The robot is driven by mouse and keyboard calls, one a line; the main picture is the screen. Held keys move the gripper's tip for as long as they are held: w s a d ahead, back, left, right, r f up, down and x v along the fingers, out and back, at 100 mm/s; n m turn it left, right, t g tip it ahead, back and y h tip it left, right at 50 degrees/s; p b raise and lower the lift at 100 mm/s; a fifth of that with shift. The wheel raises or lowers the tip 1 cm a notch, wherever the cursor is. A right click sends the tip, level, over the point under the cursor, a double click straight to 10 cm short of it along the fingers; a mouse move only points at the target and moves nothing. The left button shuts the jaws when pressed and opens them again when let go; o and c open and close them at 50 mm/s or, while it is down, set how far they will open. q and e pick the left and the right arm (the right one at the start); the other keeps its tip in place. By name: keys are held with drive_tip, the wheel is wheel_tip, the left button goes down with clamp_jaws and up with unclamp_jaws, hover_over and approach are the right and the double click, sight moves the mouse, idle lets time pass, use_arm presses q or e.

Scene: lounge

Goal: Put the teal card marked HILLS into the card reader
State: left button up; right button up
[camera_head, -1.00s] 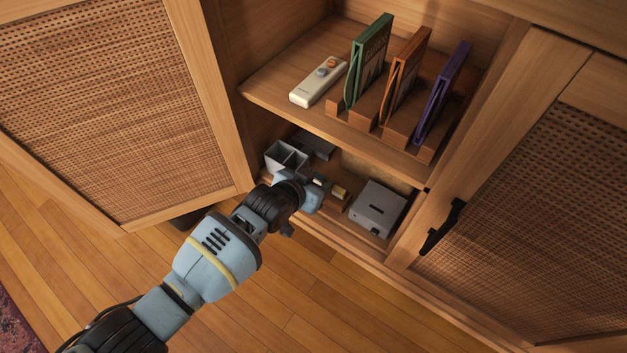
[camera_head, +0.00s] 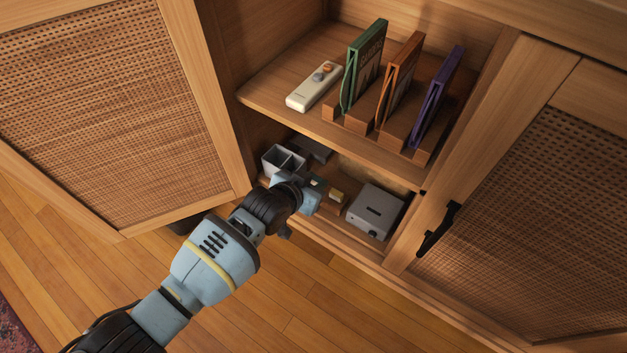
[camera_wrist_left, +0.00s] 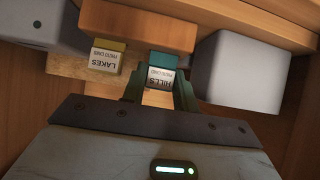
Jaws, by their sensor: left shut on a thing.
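The teal card (camera_wrist_left: 161,72) marked HILLS shows in the left wrist view, its white label upside down. My left gripper (camera_wrist_left: 160,92) is shut on it, one finger on each side. A brown block (camera_wrist_left: 140,22) is right behind the card; I cannot tell whether the card still sits in it. In the head view my left gripper (camera_head: 314,191) is inside the lower shelf space and mostly hides the card. The card reader (camera_head: 376,211), a grey box with a dark slot on top, stands to its right. My right gripper is not in view.
A yellow card (camera_wrist_left: 105,58) marked LAKES stands beside the teal one, towards the reader. A grey divided holder (camera_head: 280,162) stands left of my gripper. Above, a shelf (camera_head: 262,88) holds a remote (camera_head: 314,86) and several upright cases. An open door (camera_head: 125,110) is at left.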

use_arm(q)
drive_tip(key=shift+r+p, duration=0.8)
drive_tip(key=shift+r, duration=0.05)
drive_tip(key=shift+r+p, duration=0.55)
